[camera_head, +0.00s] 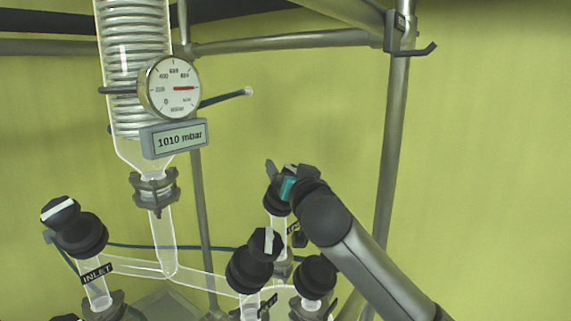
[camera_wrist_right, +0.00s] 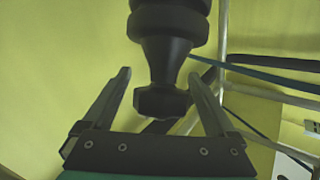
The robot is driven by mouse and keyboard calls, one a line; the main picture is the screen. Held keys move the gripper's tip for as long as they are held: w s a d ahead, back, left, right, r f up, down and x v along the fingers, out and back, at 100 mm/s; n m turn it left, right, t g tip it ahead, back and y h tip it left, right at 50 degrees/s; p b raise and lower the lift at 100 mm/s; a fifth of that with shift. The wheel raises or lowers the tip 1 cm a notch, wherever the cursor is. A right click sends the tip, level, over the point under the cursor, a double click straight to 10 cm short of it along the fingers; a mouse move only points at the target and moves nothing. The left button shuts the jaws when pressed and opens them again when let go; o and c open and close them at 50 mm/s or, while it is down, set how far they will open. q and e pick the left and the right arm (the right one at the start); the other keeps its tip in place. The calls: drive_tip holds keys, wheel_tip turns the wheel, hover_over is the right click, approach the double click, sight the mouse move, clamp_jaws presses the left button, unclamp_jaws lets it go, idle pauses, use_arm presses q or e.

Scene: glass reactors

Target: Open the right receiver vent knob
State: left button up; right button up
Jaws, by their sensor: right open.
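My right gripper (camera_head: 280,175) comes in from the right in the head view, at the top of a black knob (camera_head: 276,204) on a glass neck. In the right wrist view, the two fingers of my right gripper (camera_wrist_right: 159,77) are apart, with a black knob (camera_wrist_right: 161,102) with a faceted end between them. A gap shows on each side of the knob, and I cannot tell of any contact. The knob's label is partly hidden by my arm, so I cannot read whether it is the right receiver vent. My left gripper is not in view.
Other black knobs stand close by: one in the middle (camera_head: 252,264), one at the lower right (camera_head: 315,276) and one above the INLET label (camera_head: 74,228). A gauge (camera_head: 171,88) reading 1010 mbar hangs on the glass condenser (camera_head: 133,45). A metal post (camera_head: 391,150) rises behind my arm.

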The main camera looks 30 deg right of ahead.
drive_tip(key=shift+w, duration=0.2)
drive_tip(key=shift+s, duration=0.1)
drive_tip(key=shift+r, duration=0.1)
drive_tip(key=shift+c, duration=1)
drive_tip(key=c, duration=1.2)
